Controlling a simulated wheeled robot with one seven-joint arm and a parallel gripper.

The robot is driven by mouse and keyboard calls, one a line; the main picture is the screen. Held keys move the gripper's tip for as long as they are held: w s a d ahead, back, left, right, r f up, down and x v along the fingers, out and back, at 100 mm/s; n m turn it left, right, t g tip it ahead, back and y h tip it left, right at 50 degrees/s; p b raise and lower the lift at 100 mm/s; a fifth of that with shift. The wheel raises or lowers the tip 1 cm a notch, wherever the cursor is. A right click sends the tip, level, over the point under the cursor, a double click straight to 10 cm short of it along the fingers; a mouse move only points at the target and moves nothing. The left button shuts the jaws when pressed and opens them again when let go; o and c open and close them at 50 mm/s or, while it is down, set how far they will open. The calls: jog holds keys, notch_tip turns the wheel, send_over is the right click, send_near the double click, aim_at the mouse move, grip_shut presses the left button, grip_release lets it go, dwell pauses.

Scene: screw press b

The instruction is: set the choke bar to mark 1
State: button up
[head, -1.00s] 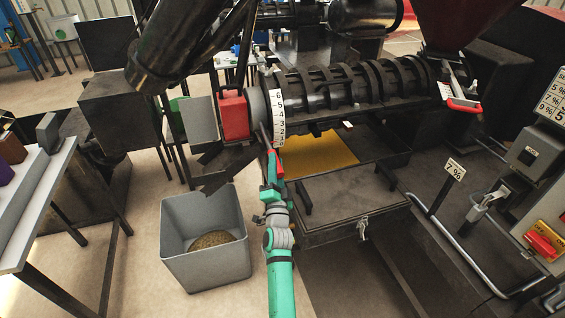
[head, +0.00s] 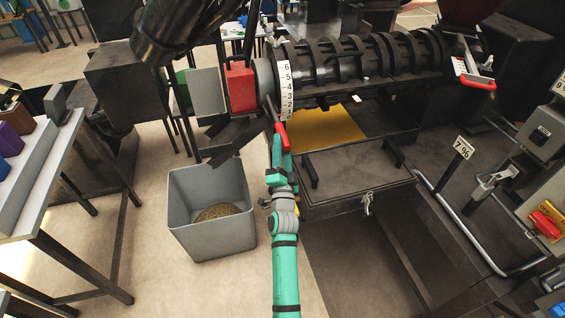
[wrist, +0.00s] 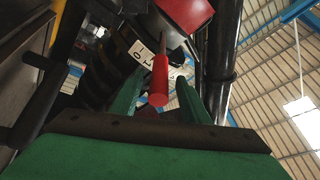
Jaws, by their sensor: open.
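The choke bar (head: 271,108) is a dark bar with a red grip (head: 282,136) at its lower end, hanging beside the foot of the white scale. The scale (head: 286,88) has numbers falling from 6 at the top; the bar lies near its low numbers, but the exact mark cannot be told. My gripper (head: 280,150) is open at the red grip. In the wrist view the red grip (wrist: 160,78) stands between the two green fingers (wrist: 158,102), with gaps to both sides. Part of the scale (wrist: 142,52) shows behind it.
The ribbed press barrel (head: 360,58) runs right above a yellow tray (head: 325,130) and a dark lidded box (head: 355,172). A red block (head: 240,86) sits left of the scale. A grey bin (head: 213,235) stands on the floor at left. A sign reads 7 % (head: 464,147).

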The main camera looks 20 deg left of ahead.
jog(key=v, duration=0.7)
dwell(0.7)
jog(key=shift+s+f, duration=0.1)
jog(key=shift+s, duration=0.1)
dwell(0.6)
